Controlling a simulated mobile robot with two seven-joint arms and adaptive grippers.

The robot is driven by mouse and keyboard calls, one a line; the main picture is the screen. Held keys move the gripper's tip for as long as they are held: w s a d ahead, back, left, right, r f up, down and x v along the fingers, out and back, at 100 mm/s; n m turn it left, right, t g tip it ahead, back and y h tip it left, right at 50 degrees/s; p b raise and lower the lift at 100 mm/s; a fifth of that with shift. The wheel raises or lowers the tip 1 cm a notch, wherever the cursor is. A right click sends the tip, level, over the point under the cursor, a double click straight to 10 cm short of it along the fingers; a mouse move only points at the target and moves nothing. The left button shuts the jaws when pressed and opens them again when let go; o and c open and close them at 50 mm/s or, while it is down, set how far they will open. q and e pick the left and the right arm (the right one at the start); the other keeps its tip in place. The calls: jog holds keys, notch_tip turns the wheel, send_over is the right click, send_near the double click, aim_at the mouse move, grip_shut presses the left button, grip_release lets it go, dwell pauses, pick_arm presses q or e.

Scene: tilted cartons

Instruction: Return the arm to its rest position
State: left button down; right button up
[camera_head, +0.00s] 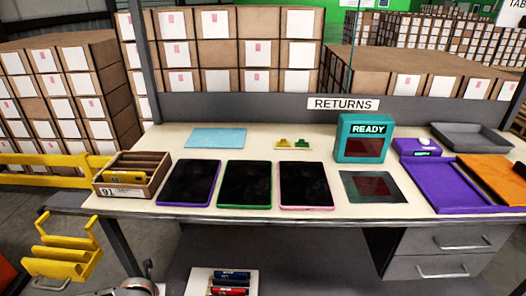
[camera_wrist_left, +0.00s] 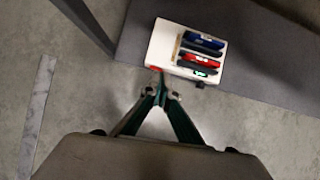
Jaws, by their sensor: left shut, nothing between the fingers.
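My left gripper (camera_wrist_left: 160,85) shows in the left wrist view, with its two dark green fingers meeting at the tips. It is shut and empty, pointing down over the grey floor. Just beyond the fingertips in that view is a white box (camera_wrist_left: 158,48) holding blue, red and dark items. The same white box (camera_head: 197,284) shows low in the head view, below the table. Part of my arm shows at the bottom left of the head view, but the left fingers are hidden there. My right gripper is in neither view.
The table (camera_head: 300,155) carries several tablets, a wooden crate (camera_head: 157,182), a teal READY box (camera_head: 363,138) and a grey tray (camera_head: 470,135). A yellow rack (camera_head: 62,257) stands at the left. Grey drawers (camera_head: 445,241) are below right. Stacked cartons stand behind.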

pick_arm(q)
jog(key=s+d+n+h+p, duration=0.1)
jog(key=s+d+n+h, duration=0.35)
jog(key=d, duration=1.05)
jog(key=s+d+r+n+t+h+p, duration=0.2)
jog(key=s+d+r+n, duration=0.6)
jog(key=s+d+n, duration=0.35)
jog(key=s+a+r+n+t+y, duration=0.1)
jog(key=s+a+r+n+y, duration=0.1)
jog(key=s+a+n, duration=0.2)
jog(key=s+a+r+n+t+y+p, duration=0.1)
jog(key=s+a+r+n+y, duration=0.1)
jog(key=s+a+n, duration=0.3)
jog(key=a+r+n, duration=0.1)
jog(key=a+n, duration=0.3)
jog(key=n, duration=0.2)
jog(key=shift+a+r+p, duration=0.3)
jog(key=shift+r, duration=0.05)
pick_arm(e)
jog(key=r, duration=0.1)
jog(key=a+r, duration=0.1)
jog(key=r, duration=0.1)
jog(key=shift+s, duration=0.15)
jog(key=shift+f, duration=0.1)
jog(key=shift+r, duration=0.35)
